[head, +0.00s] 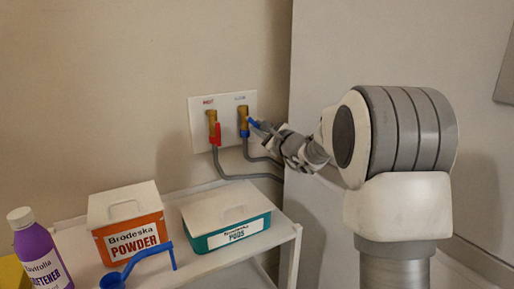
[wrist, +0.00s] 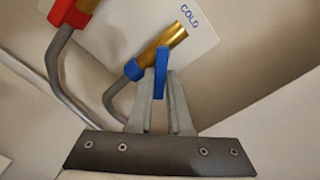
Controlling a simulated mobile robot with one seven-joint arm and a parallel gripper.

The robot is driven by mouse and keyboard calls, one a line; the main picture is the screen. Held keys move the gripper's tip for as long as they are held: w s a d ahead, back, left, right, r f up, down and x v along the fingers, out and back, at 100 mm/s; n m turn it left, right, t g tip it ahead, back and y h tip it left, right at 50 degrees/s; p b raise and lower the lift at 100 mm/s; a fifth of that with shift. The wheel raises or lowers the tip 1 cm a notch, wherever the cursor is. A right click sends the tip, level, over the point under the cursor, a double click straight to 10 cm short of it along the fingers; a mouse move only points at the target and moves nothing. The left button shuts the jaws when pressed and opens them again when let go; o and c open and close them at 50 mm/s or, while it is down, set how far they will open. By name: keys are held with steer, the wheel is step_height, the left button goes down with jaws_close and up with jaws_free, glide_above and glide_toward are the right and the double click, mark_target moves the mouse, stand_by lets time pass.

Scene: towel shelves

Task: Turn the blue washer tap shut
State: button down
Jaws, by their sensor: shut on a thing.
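The blue washer tap (head: 244,115) is a brass valve on a white wall plate under a blue "COLD" label. Its brass body (wrist: 173,36) and blue collar (wrist: 133,69) show in the wrist view. Its blue lever (wrist: 160,68) stands out from the valve, towards the lower right in the head view, not in line with the brass body. My gripper (head: 264,128) reaches in from the right. In the wrist view my gripper (wrist: 161,86) is shut on the lever, one finger on each side. The fingertips are small and partly hidden in the head view.
A red "HOT" tap (head: 213,124) with a hanging red lever sits just left on the same plate (head: 198,141). Grey hoses run below. A white shelf (head: 187,273) holds a powder box (head: 127,229), a pods box (head: 228,225), a blue scoop (head: 148,260) and a purple bottle (head: 39,252).

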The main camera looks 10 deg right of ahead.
steer(key=shift+w+d+r+n+b, duration=0.15)
steer(key=shift+r+n+b, duration=0.2)
steer(key=shift+n+b, duration=1.25)
steer(key=shift+s+d+r+n+b, duration=0.15)
steer(key=shift+r+n+b, duration=0.25)
steer(key=shift+n+b, duration=1.2)
steer(key=shift+w+d+r+n+b, duration=0.15)
steer(key=shift+r+n+b, duration=0.2)
steer(key=shift+n+b, duration=1.2)
steer(key=c, duration=0.8)
jaws_free()
steer(key=shift+c, duration=0.2)
steer(key=p+v, duration=0.1)
steer(key=v, duration=1.6)
steer(key=shift+s, duration=0.2)
